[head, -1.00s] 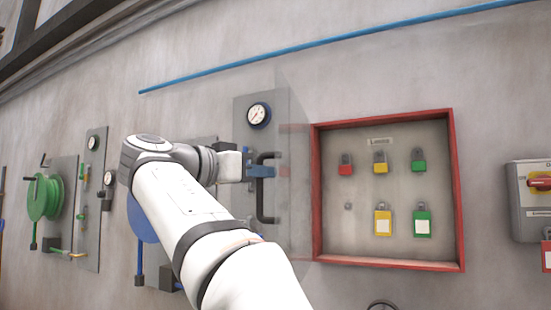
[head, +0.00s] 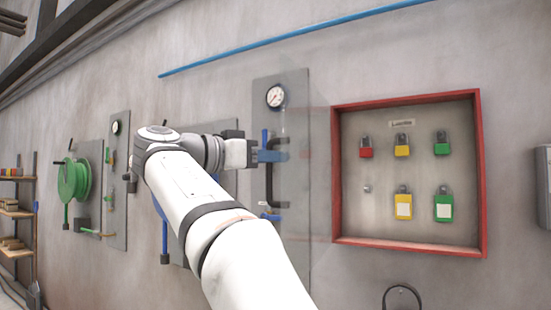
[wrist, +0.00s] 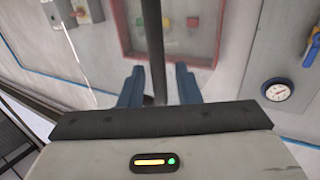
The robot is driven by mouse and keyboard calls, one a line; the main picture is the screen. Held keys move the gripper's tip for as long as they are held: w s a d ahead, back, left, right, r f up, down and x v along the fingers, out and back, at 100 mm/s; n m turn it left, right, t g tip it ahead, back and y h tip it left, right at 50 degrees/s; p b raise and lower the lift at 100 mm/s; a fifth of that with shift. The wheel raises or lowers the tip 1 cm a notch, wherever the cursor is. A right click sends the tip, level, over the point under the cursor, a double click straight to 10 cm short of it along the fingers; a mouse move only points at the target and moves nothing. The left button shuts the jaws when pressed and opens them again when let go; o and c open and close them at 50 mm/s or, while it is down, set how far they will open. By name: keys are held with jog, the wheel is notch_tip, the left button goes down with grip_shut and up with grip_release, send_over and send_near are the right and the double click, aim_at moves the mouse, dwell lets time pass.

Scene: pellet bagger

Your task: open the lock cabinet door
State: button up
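The lock cabinet (head: 483,200) is a red-framed box on the wall, and its front is uncovered. Its clear door (head: 320,200) stands swung out at the cabinet's left side, seen nearly edge-on. The door's dark bar handle (head: 269,187) is upright. My gripper (head: 272,156) is at the handle's upper part. In the wrist view, my gripper's blue fingers (wrist: 160,88) stand apart on either side of the handle (wrist: 153,40), with gaps showing. Coloured padlocks, such as a red one (head: 366,148), hang inside the cabinet.
A grey panel with a gauge (head: 275,96) is on the wall behind the gripper. A blue pipe (head: 290,40) runs above. The wall right of the cabinet holds a grey box (head: 545,185).

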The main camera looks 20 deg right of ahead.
jog(key=p+v, duration=0.1)
jog(key=v, duration=0.6)
jog(key=shift+a, duration=0.35)
jog(key=shift+s, duration=0.15)
